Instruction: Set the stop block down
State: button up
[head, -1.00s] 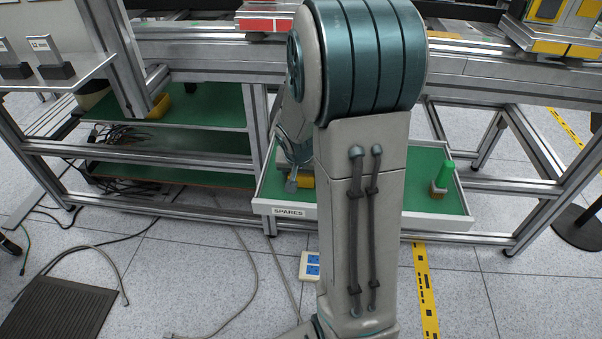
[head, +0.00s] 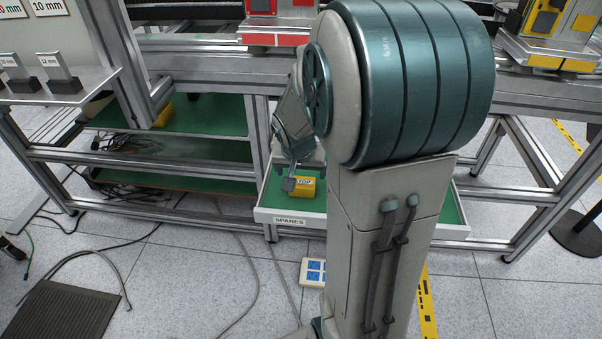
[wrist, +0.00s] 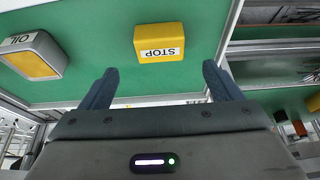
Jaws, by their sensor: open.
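The yellow stop block (head: 303,187), with a white STOP label, rests on the green floor of the SPARES tray (head: 263,214). In the wrist view, the block (wrist: 162,45) lies beyond my fingertips, and its label reads upside down. My gripper (wrist: 160,74) is open and empty, its two dark fingers spread apart with a gap between them and the block. In the head view my gripper shows only partly, by the left side of the block, and my arm covers the middle and right of the tray.
A grey container with a yellow top and an OIL label (wrist: 33,55) stands on the green tray floor to the left of the block in the wrist view. The aluminium frame rails (head: 200,60) run above the tray.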

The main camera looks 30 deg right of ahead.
jog(key=s+a+r+n+g+y, duration=0.1)
jog(key=s+a+r+n, duration=0.2)
jog(key=s+a, duration=0.3)
jog(key=s+a+r+n+g+y, duration=0.1)
jog(key=s+a+r+n, duration=0.2)
jog(key=s+a, duration=0.3)
jog(key=s+n, duration=0.1)
jog(key=s, duration=0.3)
jog(key=shift+y+p, duration=0.3)
dwell(0.5)
